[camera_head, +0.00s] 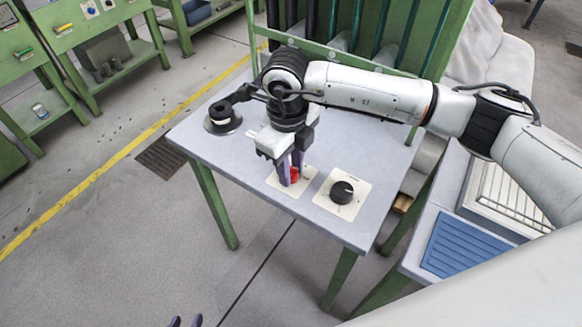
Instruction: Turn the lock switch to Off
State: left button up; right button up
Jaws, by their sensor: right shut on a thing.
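A red switch handle (295,174) stands on a cream plate (277,181) on the grey table (225,165). My right gripper (291,180) reaches down from above, its purple fingers shut on the red handle and hiding part of it. The handle's exact angle and the plate's markings cannot be read. A second cream plate (325,199) with a round black knob (342,192) sits to the right, apart from the gripper.
A round dark fixture (222,118) with a black lever stands at the table's left corner. A green frame with dark vertical bars rises behind the table. A side stand with a blue ribbed mat (462,245) is at the right. Open floor lies left and in front.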

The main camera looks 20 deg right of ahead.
jog(key=shift+w, duration=0.1)
dwell(0.3)
jog(key=o, duration=1.1)
jog(key=r, duration=1)
jog(key=shift+s+a+r+b, duration=0.2)
jog(key=shift+b, duration=0.1)
